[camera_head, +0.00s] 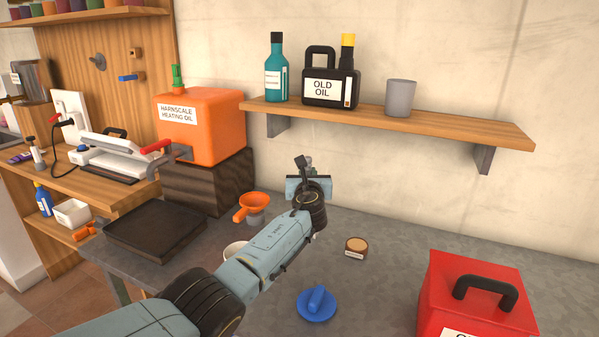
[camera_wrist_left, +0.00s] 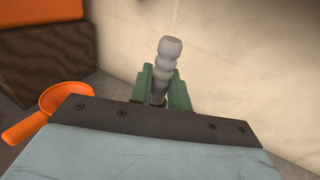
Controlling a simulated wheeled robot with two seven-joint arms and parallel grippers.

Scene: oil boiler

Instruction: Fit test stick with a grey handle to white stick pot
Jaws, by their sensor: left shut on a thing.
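My left gripper (camera_head: 308,170) is raised over the back of the grey worktop, near the wall. In the left wrist view its green fingers (camera_wrist_left: 165,88) are shut on the ridged grey handle of the test stick (camera_wrist_left: 169,58). The handle sticks up above the fingers; the rest of the stick is hidden behind the gripper body. A white round rim (camera_head: 233,250), perhaps the white stick pot, shows on the worktop behind my left forearm, which hides much of it. The gripper is apart from it, farther back and to the right. My right gripper is not in view.
An orange funnel (camera_head: 251,206) stands left of the gripper. An orange oil tank (camera_head: 205,127) sits on a dark block, with a black tray (camera_head: 158,238) in front. A shelf (camera_head: 440,123) overhangs the back. A blue lid (camera_head: 317,304) and red can (camera_head: 475,295) stand to the right.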

